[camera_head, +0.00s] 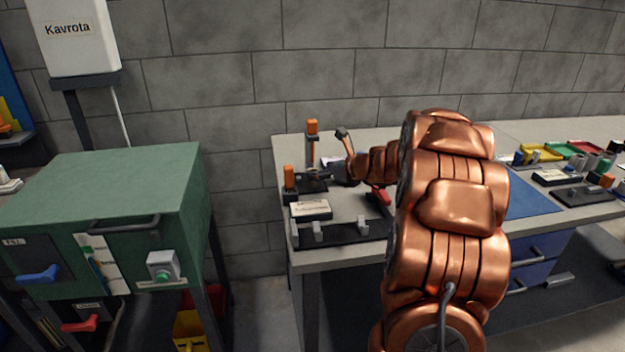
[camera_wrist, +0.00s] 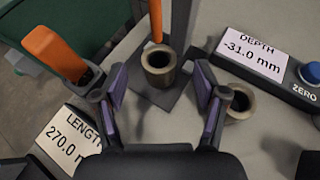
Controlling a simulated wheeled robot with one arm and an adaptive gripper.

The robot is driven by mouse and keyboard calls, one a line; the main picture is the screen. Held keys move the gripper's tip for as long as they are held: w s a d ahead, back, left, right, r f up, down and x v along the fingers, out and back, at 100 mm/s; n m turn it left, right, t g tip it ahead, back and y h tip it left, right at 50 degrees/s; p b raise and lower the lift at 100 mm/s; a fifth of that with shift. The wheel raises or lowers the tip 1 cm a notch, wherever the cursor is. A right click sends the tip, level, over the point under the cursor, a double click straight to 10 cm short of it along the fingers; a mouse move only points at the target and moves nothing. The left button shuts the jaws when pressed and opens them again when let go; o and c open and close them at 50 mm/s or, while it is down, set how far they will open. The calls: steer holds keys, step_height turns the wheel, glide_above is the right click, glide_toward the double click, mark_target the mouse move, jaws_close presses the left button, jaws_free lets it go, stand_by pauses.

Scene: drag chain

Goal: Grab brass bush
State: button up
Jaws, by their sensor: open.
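In the wrist view, a hollow, dull brass-coloured bush (camera_wrist: 159,76) stands upright on a dark square base, with an orange rod (camera_wrist: 155,20) just above its bore. A second similar bush (camera_wrist: 239,107) stands at the right, partly hidden by my right finger. My gripper (camera_wrist: 160,85) is open, its purple-padded fingers either side of the first bush with gaps showing. I cannot tell how far down the fingers reach. In the head view, my arm hides part of the bench, and the bushes are too small to make out.
A depth display (camera_wrist: 252,56) reading -31.0 mm sits right of the bushes. A length display (camera_wrist: 68,140) reading 270.0 mm is at lower left, near an orange-handled fixture (camera_wrist: 55,53). In the head view, a green cabinet (camera_head: 110,185) stands left of the bench.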

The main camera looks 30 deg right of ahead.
steer(key=shift+x, duration=1.55)
steer(key=shift+c, duration=0.4)
jaws_close()
